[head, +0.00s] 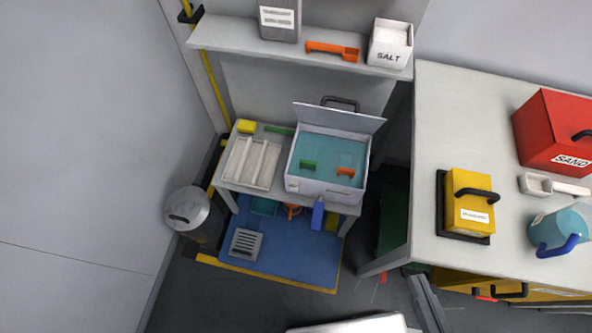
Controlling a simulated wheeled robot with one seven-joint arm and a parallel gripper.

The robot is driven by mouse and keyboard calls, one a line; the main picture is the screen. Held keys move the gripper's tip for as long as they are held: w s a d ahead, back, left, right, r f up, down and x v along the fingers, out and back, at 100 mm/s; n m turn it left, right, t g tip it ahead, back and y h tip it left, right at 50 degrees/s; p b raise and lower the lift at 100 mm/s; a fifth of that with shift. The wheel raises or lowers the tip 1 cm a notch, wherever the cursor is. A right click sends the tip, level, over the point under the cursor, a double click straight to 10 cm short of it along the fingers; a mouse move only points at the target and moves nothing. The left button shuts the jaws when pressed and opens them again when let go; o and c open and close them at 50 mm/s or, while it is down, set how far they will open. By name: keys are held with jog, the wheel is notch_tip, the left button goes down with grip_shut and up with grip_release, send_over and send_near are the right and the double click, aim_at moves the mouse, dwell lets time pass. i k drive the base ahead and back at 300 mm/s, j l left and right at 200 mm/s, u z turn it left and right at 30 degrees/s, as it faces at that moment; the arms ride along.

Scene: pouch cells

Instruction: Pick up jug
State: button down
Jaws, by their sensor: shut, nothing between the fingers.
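The jug (559,229) is a teal vessel with a thick blue handle. It stands on the light worktop (450,110) at the right edge of the head view. Its handle is on the near side, toward the bottom of the picture. The jug's right side is close to the picture's edge. My gripper cannot be made out in this view, and nothing is seen touching the jug.
A white scoop (551,186) lies just behind the jug, and a red SAND box (563,133) stands farther back. A yellow box (470,202) with a black handle stands to the left. Clear worktop lies between it and the jug.

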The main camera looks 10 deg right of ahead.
aim_at(556, 233)
jog(key=z, duration=1.35)
jog(key=u, duration=0.25)
jog(key=l+u, duration=0.4)
jog(key=k+l+u, duration=0.2)
jog(key=u, duration=0.2)
jog(key=k+l, duration=0.15)
jog(key=l, duration=0.2)
jog(key=k+l+u, duration=0.1)
jog(key=l, duration=0.25)
jog(key=k+l, duration=0.2)
jog(key=l, duration=0.15)
jog(key=k+l+u, duration=0.1)
jog(key=l, duration=0.25)
jog(key=k+l, duration=0.05)
